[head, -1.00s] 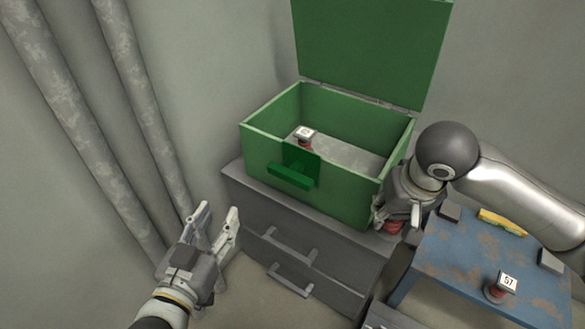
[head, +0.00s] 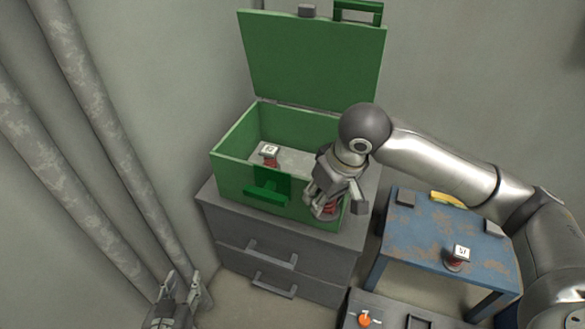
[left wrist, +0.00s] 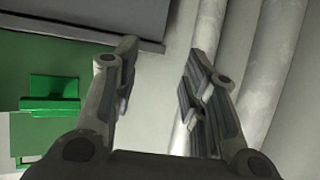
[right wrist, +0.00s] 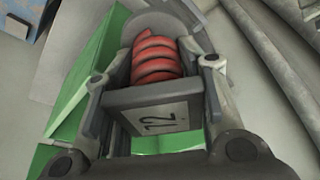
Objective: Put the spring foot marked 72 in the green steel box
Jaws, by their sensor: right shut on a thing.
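The green steel box (head: 230,181) stands with its lid up on a grey drawer cabinet. A spring foot with a white label (head: 269,151) is inside it, its mark too small to read. My right gripper (head: 322,200) is shut on a red-coiled spring foot (right wrist: 155,58) at the box's front right corner, overlapping the front wall in the head view. I cannot tell whether it is above or in front of the wall. Its sideways label reads like 72 or 12. My left gripper (left wrist: 160,65) is open and empty, low and left of the cabinet in the head view (head: 182,295).
A blue worn table (head: 425,240) at right holds a spring foot marked 51 or 57 (head: 460,254), a yellow item (head: 447,199) and grey blocks. A dark tray or case (head: 390,312) with an orange knob lies in front. Pipes (head: 100,130) run down the left wall.

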